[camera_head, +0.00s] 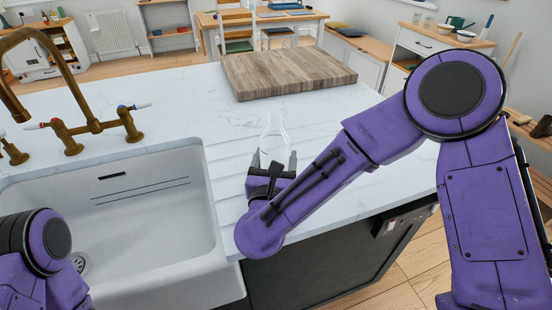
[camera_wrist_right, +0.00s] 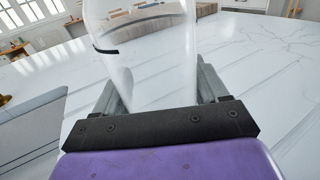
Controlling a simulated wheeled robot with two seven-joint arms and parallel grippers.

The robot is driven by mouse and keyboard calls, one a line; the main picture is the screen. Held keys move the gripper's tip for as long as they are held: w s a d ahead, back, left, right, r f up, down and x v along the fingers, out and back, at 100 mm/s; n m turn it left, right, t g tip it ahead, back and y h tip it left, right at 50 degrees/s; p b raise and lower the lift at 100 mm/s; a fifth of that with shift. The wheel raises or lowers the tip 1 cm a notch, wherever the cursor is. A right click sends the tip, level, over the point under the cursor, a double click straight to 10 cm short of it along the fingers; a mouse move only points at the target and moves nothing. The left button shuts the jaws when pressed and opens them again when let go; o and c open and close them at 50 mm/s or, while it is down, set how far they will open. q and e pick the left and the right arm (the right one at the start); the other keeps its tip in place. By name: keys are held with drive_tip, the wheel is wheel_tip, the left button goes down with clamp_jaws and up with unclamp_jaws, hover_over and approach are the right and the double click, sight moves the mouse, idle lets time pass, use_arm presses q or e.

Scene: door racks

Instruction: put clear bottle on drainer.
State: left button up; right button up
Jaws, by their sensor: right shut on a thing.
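The clear bottle (camera_head: 273,132) is see-through and upright at the grooved drainer area (camera_head: 222,152) of the white worktop, right of the sink. My right gripper (camera_head: 272,161) is shut on the bottle, with one finger on each side of its lower body. In the right wrist view the bottle (camera_wrist_right: 145,55) stands between the fingers of the right gripper (camera_wrist_right: 155,85). I cannot tell whether its base touches the drainer. Part of my left arm shows at the lower left of the head view, but its gripper is out of view.
The white sink (camera_head: 150,225) lies left of the bottle, with a brass tap (camera_head: 75,135) behind it. A wooden board (camera_head: 285,72) lies on the worktop behind the bottle. The worktop between board and bottle is clear. The worktop's front edge is close below my right gripper.

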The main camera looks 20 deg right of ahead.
drive_tip(key=shift+f, duration=0.2)
drive_tip(key=o, duration=1.2)
drive_tip(key=shift+o, duration=0.2)
drive_tip(key=shift+r, duration=0.15)
drive_tip(key=shift+r, duration=0.2)
drive_tip(key=b+v, duration=0.3)
drive_tip(key=v, duration=0.8)
drive_tip(key=shift+a+f, duration=0.1)
drive_tip(key=shift+s+a, duration=0.15)
drive_tip(key=shift+s, duration=0.3)
